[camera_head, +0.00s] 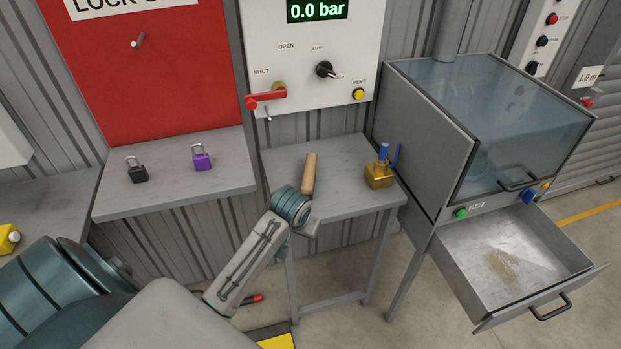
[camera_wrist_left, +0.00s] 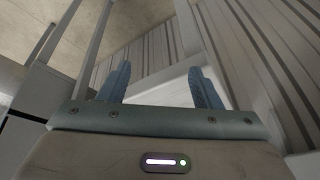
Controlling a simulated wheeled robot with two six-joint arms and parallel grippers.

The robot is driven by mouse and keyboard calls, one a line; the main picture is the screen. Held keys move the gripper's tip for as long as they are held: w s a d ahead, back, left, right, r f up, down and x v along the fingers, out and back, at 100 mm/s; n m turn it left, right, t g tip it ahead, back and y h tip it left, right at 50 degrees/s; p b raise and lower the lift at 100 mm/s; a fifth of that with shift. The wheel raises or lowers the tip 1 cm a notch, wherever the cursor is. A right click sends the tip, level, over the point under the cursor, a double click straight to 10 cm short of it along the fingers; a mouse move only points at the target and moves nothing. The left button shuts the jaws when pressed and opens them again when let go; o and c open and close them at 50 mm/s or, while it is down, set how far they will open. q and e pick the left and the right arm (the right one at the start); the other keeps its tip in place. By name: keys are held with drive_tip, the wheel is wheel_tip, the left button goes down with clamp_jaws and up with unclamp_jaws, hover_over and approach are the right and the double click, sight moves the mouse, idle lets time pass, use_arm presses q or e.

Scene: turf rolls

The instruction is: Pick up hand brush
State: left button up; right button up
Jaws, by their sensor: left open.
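The hand brush (camera_head: 309,174) appears as a light wooden bar lying on the small grey table (camera_head: 345,200); bristles cannot be made out. My left arm reaches in from the lower left, and its wrist covers the table's front left corner, just in front of the brush's near end. My left gripper (camera_head: 306,229) is mostly hidden by the wrist in the head view. In the left wrist view the left gripper (camera_wrist_left: 160,88) shows two blue fingers spread apart with nothing between them. The brush does not show in that view. My right gripper is not in view.
A brass block with blue handles (camera_head: 379,174) stands on the table's right side. A grey cabinet (camera_head: 430,130) with an open drawer (camera_head: 500,255) is at the right. Two padlocks, one black (camera_head: 137,169) and one purple (camera_head: 201,157), rest on the left shelf (camera_head: 170,192).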

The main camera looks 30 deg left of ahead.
sight(309, 172)
use_arm(q)
drive_tip(key=w+a+r+n, duration=0.1)
drive_tip(key=w+a+r, duration=0.1)
drive_tip(key=w, duration=0.3)
drive_tip(key=w+a+r+n, duration=0.1)
drive_tip(key=w+a+r, duration=0.1)
drive_tip(key=w+r, duration=0.3)
drive_tip(key=w+a+r+n, duration=0.1)
drive_tip(key=w+a+r, duration=0.2)
drive_tip(key=w, duration=0.2)
drive_tip(key=shift+w+r, duration=0.15)
drive_tip(key=shift+r, duration=0.15)
drive_tip(key=shift+w+a, duration=0.15)
drive_tip(key=p+x, duration=0.1)
drive_tip(key=x, duration=0.4)
drive_tip(key=shift+w+a+f, duration=0.1)
drive_tip(key=shift+f, duration=0.2)
drive_tip(key=p+x, duration=0.1)
drive_tip(key=x, duration=0.1)
drive_tip(key=p+x, duration=0.1)
drive_tip(key=x, duration=0.2)
drive_tip(key=shift+a+r, duration=0.1)
drive_tip(key=shift+a, duration=0.1)
drive_tip(key=shift+r, duration=0.1)
drive_tip(key=c, duration=1.2)
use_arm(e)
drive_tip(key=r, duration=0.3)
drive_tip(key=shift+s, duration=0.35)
